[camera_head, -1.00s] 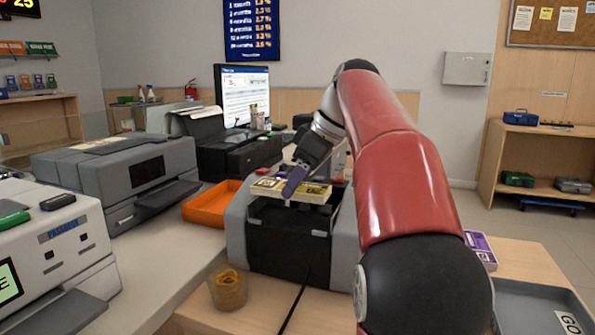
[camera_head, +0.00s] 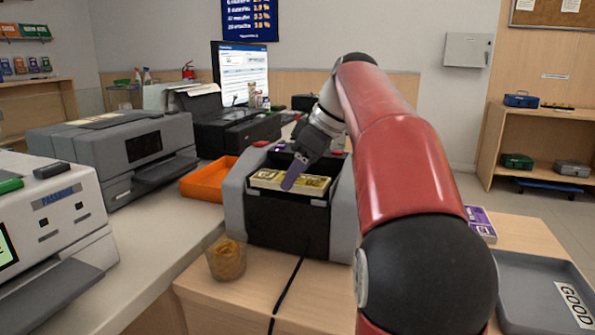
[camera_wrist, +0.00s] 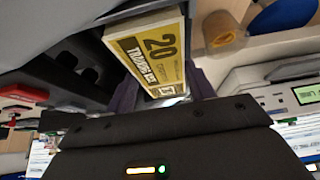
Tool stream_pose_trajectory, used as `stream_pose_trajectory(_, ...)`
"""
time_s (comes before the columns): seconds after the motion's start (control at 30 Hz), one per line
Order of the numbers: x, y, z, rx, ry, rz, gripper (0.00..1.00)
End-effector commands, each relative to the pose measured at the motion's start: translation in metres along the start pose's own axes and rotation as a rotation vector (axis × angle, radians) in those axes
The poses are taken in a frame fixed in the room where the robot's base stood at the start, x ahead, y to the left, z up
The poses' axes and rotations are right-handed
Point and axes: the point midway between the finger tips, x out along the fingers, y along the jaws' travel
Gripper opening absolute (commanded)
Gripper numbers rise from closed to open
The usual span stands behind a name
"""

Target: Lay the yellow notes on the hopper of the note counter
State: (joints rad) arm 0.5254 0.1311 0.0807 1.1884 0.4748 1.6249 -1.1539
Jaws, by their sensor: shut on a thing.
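The yellow notes (camera_head: 264,178) are a flat bundle held level between the grey side walls at the top of the note counter (camera_head: 345,215). My gripper (camera_head: 291,181) is shut on the middle of the bundle, with a purple finger in front. In the wrist view the notes (camera_wrist: 150,58) show a printed "20" and sit between my purple fingers (camera_wrist: 165,95). The hopper surface is hidden under the bundle and my gripper, so I cannot tell whether the notes touch it.
An orange tray (camera_head: 190,187) stands left of the counter, and a cup of rubber bands (camera_head: 227,262) stands in front. A black cable runs across the wood. A grey tray labelled GOOD (camera_head: 525,290) and purple notes (camera_head: 481,224) lie right of my arm.

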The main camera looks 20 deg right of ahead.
Motion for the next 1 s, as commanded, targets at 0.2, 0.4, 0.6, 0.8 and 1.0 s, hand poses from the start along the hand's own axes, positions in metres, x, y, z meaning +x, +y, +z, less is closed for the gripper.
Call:
stream_pose_trajectory(0.2, 0.0, 0.0, 0.0, 0.0, 0.0, 0.0, 0.28)
stream_pose_trajectory(0.4, 0.0, 0.0, 0.0, 0.0, 0.0, 0.0, 0.79)
stream_pose_trajectory(0.6, 0.0, 0.0, 0.0, 0.0, 0.0, 0.0, 0.79)
stream_pose_trajectory(0.8, -0.014, 0.001, -0.001, 0.001, 0.001, 0.002, 0.79)
stream_pose_trajectory(1.0, -0.049, 0.001, -0.001, 0.0, 0.001, 0.003, 0.79)
